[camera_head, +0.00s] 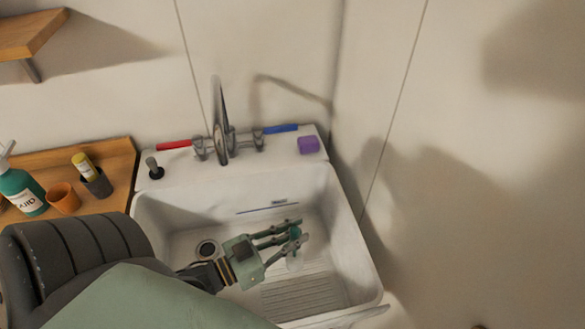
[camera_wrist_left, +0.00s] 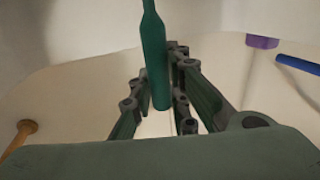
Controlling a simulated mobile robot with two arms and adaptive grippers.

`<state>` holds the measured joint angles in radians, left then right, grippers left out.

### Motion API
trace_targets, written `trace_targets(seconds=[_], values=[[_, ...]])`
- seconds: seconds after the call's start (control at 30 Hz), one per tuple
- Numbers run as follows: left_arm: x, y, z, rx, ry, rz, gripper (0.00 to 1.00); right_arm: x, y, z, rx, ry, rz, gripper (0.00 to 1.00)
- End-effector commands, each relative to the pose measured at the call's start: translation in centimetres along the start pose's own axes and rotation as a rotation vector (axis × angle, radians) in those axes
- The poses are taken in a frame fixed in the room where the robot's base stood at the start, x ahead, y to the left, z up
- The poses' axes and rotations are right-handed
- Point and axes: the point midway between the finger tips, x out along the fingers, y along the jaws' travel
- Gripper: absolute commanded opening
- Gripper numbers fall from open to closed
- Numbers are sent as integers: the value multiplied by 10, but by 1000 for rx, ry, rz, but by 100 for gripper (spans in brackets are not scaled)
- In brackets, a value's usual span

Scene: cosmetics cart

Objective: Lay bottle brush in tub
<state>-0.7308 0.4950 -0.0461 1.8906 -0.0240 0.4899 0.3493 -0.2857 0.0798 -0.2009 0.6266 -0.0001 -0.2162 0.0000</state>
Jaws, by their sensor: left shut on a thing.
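The tub is the white sink basin (camera_head: 345,255), with a drain and a ribbed floor. My left gripper (camera_head: 302,230) reaches down into it from the left and is shut on the bottle brush (camera_head: 294,232). Only a small teal part of the brush shows between the fingers in the head view, with a pale, blurred part below. In the left wrist view the brush's teal handle (camera_wrist_left: 154,60) stands between the fingers of the gripper (camera_wrist_left: 178,50). I cannot tell whether the brush touches the tub floor. My right gripper is not in view.
A tap (camera_head: 220,130) with a red handle (camera_head: 174,145) and a blue handle (camera_head: 281,129) stands behind the basin. A purple sponge (camera_head: 308,145) lies on the back ledge. A wooden counter at left holds a teal soap bottle (camera_head: 24,193), an orange cup (camera_head: 63,198) and a grey holder (camera_head: 98,184).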

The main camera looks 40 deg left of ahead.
Motion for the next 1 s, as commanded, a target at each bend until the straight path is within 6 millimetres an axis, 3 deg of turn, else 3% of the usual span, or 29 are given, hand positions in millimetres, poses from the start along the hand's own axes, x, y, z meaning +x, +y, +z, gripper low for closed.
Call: trace_targets(seconds=[0.23,0.67,0.7,0.87,1.0], values=[[0,0,36,-1,-2,-2,0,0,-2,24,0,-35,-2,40],[0,0,43,-1,-1,0,0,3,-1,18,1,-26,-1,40],[0,0,42,-1,-2,0,19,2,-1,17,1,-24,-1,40],[0,0,41,-1,-2,0,33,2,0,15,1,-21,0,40],[0,0,41,-1,-2,0,34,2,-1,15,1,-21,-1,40]])
